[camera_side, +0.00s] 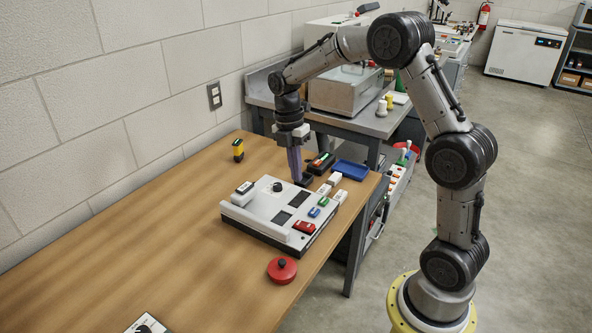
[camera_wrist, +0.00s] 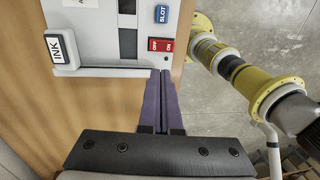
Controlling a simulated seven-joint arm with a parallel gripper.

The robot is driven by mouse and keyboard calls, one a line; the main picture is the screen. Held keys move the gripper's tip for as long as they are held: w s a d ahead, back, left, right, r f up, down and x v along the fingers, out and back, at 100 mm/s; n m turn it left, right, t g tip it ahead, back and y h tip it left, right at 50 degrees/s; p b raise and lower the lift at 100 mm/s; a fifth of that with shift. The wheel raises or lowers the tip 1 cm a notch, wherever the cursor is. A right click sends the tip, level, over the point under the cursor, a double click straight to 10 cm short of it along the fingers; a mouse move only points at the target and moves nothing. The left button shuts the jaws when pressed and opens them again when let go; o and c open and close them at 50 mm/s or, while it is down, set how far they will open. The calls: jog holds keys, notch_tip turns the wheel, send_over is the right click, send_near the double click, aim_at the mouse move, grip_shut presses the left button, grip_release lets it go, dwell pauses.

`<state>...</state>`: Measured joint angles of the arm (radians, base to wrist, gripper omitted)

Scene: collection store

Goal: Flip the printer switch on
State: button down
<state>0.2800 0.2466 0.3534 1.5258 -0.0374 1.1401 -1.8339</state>
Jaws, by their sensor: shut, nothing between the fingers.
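The printer panel (camera_side: 252,214) is a low white box on the wooden table, with a black knob and dark windows. A red switch (camera_side: 304,226) sits near its front right corner. In the wrist view the red switch (camera_wrist: 160,45) bears OFF on the left and ON on the right; I cannot tell which side is pressed. My gripper (camera_side: 297,181) points down with its purple fingers together and nothing between them. It appears raised above the panel; its exact height is unclear. In the wrist view the fingertips (camera_wrist: 162,72) show just below the red switch, across the panel's front edge.
A red round button (camera_side: 282,270) stands in front. A blue tray (camera_side: 351,170) and small white blocks are behind right. The table's left side is mostly clear.

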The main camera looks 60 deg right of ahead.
aim_at(311, 226)
jog(key=shift+s, duration=0.1)
jog(key=shift+s+g, duration=0.4)
jog(key=shift+s, duration=0.25)
jog(key=s+f, duration=0.1)
jog(key=f, duration=0.8)
jog(key=s+f, duration=0.1)
jog(key=f, duration=0.3)
jog(key=shift+s+f, duration=0.3)
jog(key=shift+f, duration=0.05)
